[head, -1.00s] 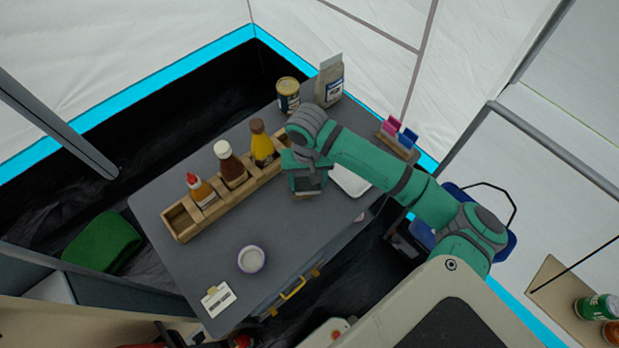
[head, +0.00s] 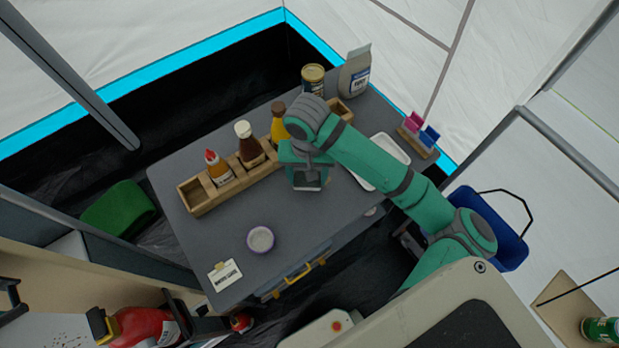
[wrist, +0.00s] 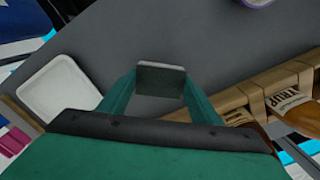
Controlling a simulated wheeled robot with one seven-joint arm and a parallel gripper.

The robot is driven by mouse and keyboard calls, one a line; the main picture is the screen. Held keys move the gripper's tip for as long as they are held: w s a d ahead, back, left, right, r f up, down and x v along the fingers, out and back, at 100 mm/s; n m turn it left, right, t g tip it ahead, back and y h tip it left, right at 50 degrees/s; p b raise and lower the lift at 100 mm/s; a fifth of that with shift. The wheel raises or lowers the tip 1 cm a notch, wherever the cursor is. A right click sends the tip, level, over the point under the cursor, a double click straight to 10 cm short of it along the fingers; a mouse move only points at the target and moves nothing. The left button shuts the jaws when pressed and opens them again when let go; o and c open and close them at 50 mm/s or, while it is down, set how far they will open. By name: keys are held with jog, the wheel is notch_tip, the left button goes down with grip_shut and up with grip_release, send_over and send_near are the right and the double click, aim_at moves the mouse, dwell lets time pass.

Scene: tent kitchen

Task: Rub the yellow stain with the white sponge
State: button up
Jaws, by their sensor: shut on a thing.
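My gripper (head: 308,182) is over the grey table (head: 225,222), in front of the wooden bottle rack. In the head view the gripper mostly hides the sponge. I cannot tell whether the sponge touches the tabletop. I see no yellow stain in either view; it may be hidden under the gripper or sponge.
A white tray (head: 366,182) lies right of my gripper. The wooden rack (head: 207,197) with several bottles stands to the left. A white-and-purple bowl (head: 261,239) and a small card (head: 225,274) are near the front. A can and a bag stand at the back.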

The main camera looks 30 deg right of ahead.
jog(key=shift+r, duration=2.35)
